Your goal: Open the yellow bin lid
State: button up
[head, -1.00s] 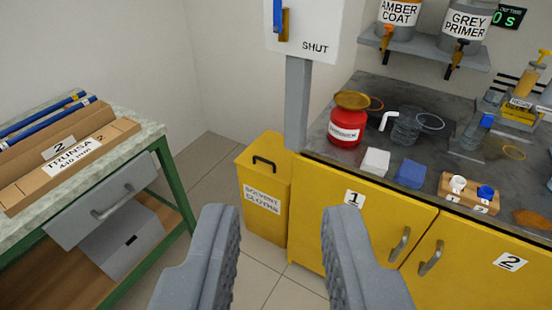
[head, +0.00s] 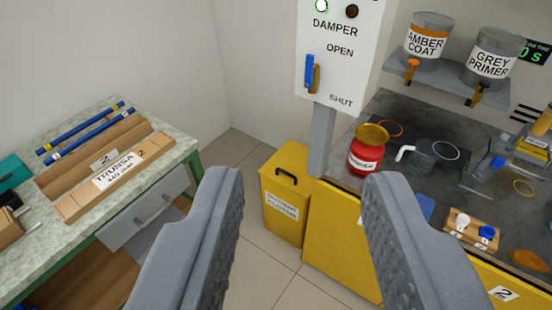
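The yellow bin (head: 285,222) stands on the floor between the left bench and the yellow cabinet. It bears a white label, which reads SOLVENT CLOTHS in the earlier view.
A post with a white damper panel (head: 339,55) rises just behind the bin. The yellow cabinet (head: 342,238) stands close on the right, with a red can (head: 365,158) on its top. The left bench (head: 60,245) holds cardboard trays. Floor shows in front of the bin.

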aim_at(288, 168)
jog(key=u, duration=0.55)
jog(key=i, duration=2.15)
jog(key=z, duration=0.5)
